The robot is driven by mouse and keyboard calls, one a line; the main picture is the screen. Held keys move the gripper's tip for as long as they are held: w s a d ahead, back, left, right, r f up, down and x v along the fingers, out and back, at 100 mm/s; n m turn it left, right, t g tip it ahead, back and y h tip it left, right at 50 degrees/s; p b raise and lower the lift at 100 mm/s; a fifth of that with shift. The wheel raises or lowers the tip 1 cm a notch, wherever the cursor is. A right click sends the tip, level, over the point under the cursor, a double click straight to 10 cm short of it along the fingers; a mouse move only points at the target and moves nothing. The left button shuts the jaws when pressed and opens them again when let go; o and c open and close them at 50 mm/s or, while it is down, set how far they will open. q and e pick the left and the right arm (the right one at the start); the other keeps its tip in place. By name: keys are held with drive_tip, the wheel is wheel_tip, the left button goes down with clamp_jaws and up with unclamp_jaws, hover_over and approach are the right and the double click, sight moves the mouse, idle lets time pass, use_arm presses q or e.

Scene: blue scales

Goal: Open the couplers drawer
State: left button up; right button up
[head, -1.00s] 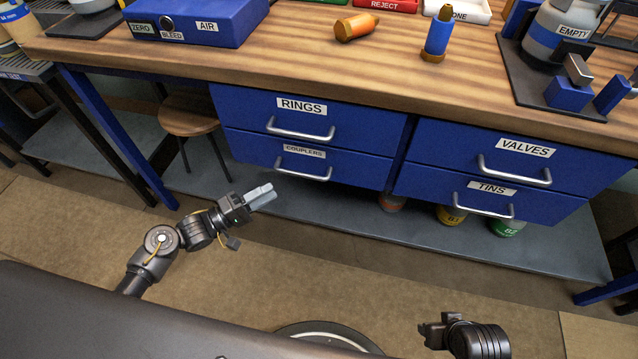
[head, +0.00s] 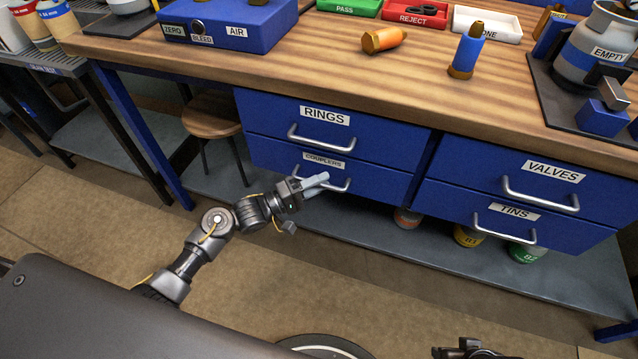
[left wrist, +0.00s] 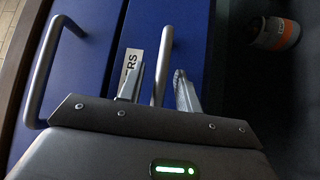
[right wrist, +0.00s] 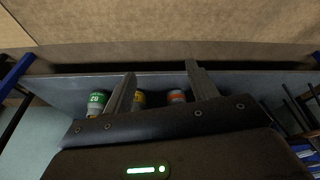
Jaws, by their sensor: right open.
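The couplers drawer (head: 375,184) is the lower left blue drawer under the bench, and it looks closed. Its label (head: 324,161) and silver handle (head: 336,187) face me. My left gripper (head: 318,184) is at that handle. In the left wrist view the handle bar (left wrist: 164,62) runs between the two fingers of the left gripper (left wrist: 157,88), which stand apart with gaps beside the bar. Part of the label shows behind one finger. My right gripper (right wrist: 160,85) is open and empty, low at the bottom edge of the head view (head: 462,350).
The rings drawer (head: 390,138) is directly above, with its own handle. The valves drawer (head: 600,191) and tins drawer (head: 545,232) are to the right. A stool (head: 212,118) stands left of the drawers. Several cans sit on the low shelf (head: 380,225). The floor in front is clear.

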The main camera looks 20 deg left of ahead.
use_arm(q)
drive_tip(key=shift+c, duration=0.2)
clamp_jaws()
